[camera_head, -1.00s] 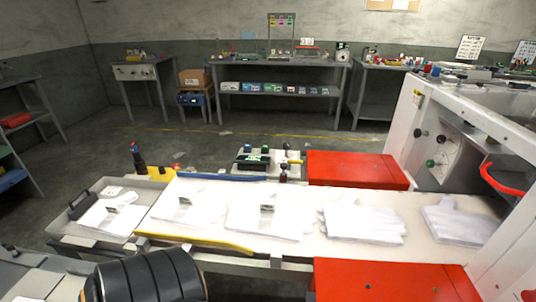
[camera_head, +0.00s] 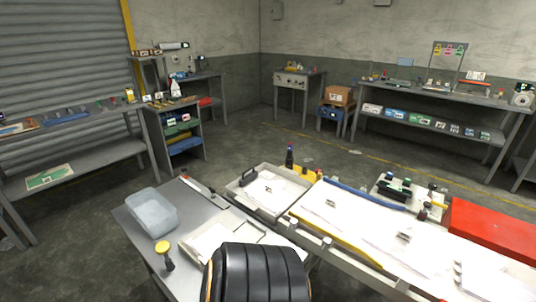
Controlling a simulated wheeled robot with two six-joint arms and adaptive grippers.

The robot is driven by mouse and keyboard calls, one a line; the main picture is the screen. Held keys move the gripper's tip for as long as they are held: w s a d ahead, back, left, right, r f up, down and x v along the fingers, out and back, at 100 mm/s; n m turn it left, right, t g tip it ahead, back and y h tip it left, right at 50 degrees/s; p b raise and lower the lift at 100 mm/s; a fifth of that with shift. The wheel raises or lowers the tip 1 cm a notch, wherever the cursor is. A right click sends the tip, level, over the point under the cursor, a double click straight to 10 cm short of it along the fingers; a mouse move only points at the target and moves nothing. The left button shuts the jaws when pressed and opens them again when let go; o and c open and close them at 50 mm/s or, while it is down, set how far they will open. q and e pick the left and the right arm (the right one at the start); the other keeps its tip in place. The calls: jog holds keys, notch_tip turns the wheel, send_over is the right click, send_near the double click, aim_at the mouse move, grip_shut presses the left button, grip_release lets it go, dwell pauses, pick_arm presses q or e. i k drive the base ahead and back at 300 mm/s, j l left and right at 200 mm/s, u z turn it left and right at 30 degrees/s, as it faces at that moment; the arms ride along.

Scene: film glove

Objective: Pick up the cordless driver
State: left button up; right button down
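I cannot pick out a cordless driver for certain. A small yellow-topped tool with a dark body (camera_head: 163,250) stands on the near grey table (camera_head: 140,222), at its front left, but it is too small to name surely. A dark upright thing with a coloured top (camera_head: 290,157) stands behind the grey tray, beside a small yellow object (camera_head: 307,173). Small tools on the back benches are too far away to tell apart. Neither of my grippers is in view.
A translucent bin (camera_head: 152,209) and a shallow pale tray (camera_head: 188,243) sit on the near table. A grey tray (camera_head: 240,186) adjoins the white glove table (camera_head: 340,222), which has a yellow rail (camera_head: 335,238). A red block (camera_head: 490,228) is at right. The floor behind is open.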

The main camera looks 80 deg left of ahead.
aim_at(290, 146)
jog(key=k+j+u, duration=0.4)
jog(key=k, duration=0.25)
jog(key=k+j+u, duration=0.4)
jog(key=k+j, duration=0.2)
jog(key=j+u, duration=0.1)
jog(key=j, duration=0.35)
jog(key=i+j+u, duration=0.15)
jog(key=j, duration=0.25)
jog(key=j+u, duration=0.1)
jog(key=j, duration=0.3)
jog(key=i+j+u, duration=0.1)
jog(key=j, duration=0.35)
jog(key=i+j+u, duration=0.1)
jog(key=j, duration=0.3)
